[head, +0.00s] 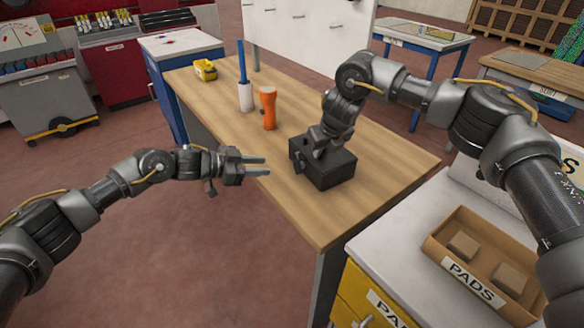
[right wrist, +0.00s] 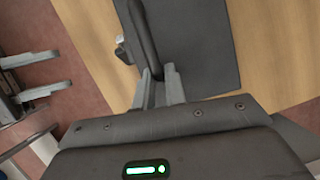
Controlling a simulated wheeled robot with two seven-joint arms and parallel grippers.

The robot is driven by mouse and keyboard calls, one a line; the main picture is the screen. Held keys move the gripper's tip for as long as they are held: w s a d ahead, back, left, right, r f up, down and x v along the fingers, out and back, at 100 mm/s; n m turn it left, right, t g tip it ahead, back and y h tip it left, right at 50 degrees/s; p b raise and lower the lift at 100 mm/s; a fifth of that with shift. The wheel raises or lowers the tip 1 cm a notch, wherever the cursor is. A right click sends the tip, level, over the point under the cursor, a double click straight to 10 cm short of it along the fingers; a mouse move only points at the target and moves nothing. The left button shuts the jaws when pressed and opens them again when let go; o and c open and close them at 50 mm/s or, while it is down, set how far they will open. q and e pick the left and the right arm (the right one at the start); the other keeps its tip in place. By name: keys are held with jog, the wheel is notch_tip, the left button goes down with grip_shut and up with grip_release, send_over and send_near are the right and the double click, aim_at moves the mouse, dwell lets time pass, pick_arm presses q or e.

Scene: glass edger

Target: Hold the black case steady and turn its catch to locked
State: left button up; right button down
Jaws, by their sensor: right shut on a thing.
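The black case (head: 335,174) stands on the wooden bench near its front edge. My right gripper (head: 320,150) is above it; in the right wrist view its fingers (right wrist: 159,88) are closed on the case's black handle (right wrist: 144,35). The case's top (right wrist: 195,50) fills the right wrist view's upper middle. A small grey catch (right wrist: 122,50) shows on the case's side there; I cannot tell its setting. My left gripper (head: 256,166) is open and empty, left of the case and apart from it. Its fingers also show in the right wrist view (right wrist: 38,75).
On the bench (head: 385,165) stand an orange bottle (head: 268,108), a white holder with a blue stick (head: 245,95) and a yellow item (head: 205,70). A box marked PADS (head: 470,284) sits on the white-topped cabinet at the lower right. The bench right of the case is clear.

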aim_at(295, 169)
pick_arm(q)
jog(key=w+d+f+n, duration=0.1)
jog(key=d+n, duration=0.1)
jog(key=d, duration=0.1)
jog(key=d+f+n, duration=0.1)
jog(key=d+n, duration=0.1)
jog(key=d, duration=0.1)
jog(key=w+d+f+n, duration=0.1)
jog(key=d+f+n, duration=0.1)
jog(key=d, duration=0.1)
jog(key=shift+w+d+n+g, duration=0.3)
jog(key=shift+d+g, duration=0.1)
dwell(0.4)
grip_shut()
